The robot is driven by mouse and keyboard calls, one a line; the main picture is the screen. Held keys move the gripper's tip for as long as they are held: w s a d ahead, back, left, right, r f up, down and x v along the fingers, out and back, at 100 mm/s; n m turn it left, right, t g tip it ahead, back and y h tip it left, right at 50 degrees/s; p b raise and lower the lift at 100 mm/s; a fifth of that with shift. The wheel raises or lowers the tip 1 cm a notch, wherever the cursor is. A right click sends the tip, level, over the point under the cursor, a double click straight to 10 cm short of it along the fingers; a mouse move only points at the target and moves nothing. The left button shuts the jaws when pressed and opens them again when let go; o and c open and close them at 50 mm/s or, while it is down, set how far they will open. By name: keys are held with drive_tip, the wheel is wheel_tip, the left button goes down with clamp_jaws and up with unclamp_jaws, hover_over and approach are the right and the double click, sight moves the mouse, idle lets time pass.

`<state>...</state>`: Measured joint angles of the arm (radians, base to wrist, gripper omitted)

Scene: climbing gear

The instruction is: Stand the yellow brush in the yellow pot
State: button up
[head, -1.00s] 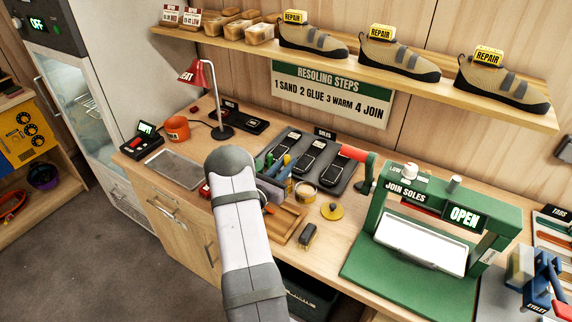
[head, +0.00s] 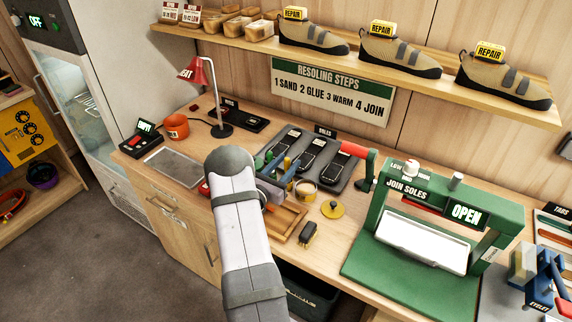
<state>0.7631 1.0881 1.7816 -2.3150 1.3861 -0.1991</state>
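A small pale yellow pot (head: 305,190) with a label stands open on the bench, right of a grey-blue tool holder (head: 270,191). Its round yellow lid (head: 332,209) lies flat on the bench to the right. Thin coloured handles (head: 287,164), among them blue, green and yellowish ones, rise from the holder. I cannot tell which one is the yellow brush. My arm's pale link rises in front and covers part of the holder. My gripper is hidden behind it, so its hold does not show.
A wooden tray (head: 287,222) and a small dark brush-like block (head: 309,232) lie nearby. A dark mat with shoe soles (head: 312,152) lies behind. A green press (head: 425,240) stands right, a red lamp (head: 205,80) and an orange pot (head: 176,127) left.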

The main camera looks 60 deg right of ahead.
drive_tip(key=a+b, duration=0.2)
drive_tip(key=a, duration=0.4)
drive_tip(key=shift+a+f+b, duration=0.1)
drive_tip(key=shift+a+b, duration=0.05)
drive_tip(key=shift+b, duration=0.2)
drive_tip(key=shift+a, duration=0.55)
idle(0.3)
